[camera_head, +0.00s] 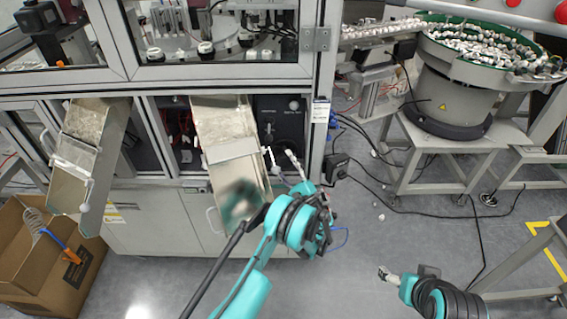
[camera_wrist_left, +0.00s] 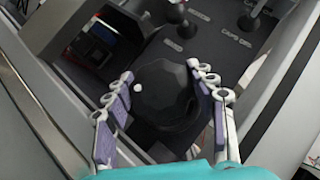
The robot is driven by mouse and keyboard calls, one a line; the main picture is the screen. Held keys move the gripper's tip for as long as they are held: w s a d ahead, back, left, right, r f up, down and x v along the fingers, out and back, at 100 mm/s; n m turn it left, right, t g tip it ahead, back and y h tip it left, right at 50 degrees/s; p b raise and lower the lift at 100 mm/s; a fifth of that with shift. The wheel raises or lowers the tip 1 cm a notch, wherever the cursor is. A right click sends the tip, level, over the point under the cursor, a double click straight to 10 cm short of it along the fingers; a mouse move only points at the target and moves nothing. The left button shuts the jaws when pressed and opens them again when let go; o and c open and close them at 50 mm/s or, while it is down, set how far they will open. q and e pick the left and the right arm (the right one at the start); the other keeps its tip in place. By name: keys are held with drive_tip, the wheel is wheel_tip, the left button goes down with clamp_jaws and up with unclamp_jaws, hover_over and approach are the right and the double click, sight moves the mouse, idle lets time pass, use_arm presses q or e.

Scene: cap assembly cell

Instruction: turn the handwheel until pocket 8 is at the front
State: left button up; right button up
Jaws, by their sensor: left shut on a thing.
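The handwheel (camera_wrist_left: 165,95) is a black, faceted knob with a white dot on its left side in the left wrist view. My left gripper (camera_wrist_left: 160,82) has its purple-padded fingers closed on either side of it. In the head view my left gripper (camera_head: 282,158) reaches the dark panel right of the middle chute, where the handwheel is hard to make out. The dial with its pockets (camera_head: 195,40) shows partly behind the glass, with white and black parts on it; pocket numbers are not readable. My right gripper (camera_head: 385,273) is low at the right, away from the machine; its fingers are too small to judge.
Two metal chutes, left (camera_head: 78,165) and middle (camera_head: 228,145), slope out of the cabinet. A cardboard box (camera_head: 35,285) stands below the left chute. A bowl feeder (camera_head: 450,95) full of caps stands at the right. Labelled levers (camera_wrist_left: 177,15) sit behind the handwheel. Cables lie on the floor.

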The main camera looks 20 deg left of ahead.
use_arm(q)
drive_tip(key=shift+m+t, duration=0.7)
drive_tip(key=shift+m, duration=0.3)
drive_tip(key=o, duration=1.2)
drive_tip(key=shift+c, duration=0.2)
drive_tip(key=shift+d+f, duration=0.1)
drive_tip(key=shift+s+d+f, duration=0.2)
drive_tip(key=shift+d, duration=0.05)
drive_tip(key=s+d, duration=0.8)
drive_tip(key=d, duration=0.1)
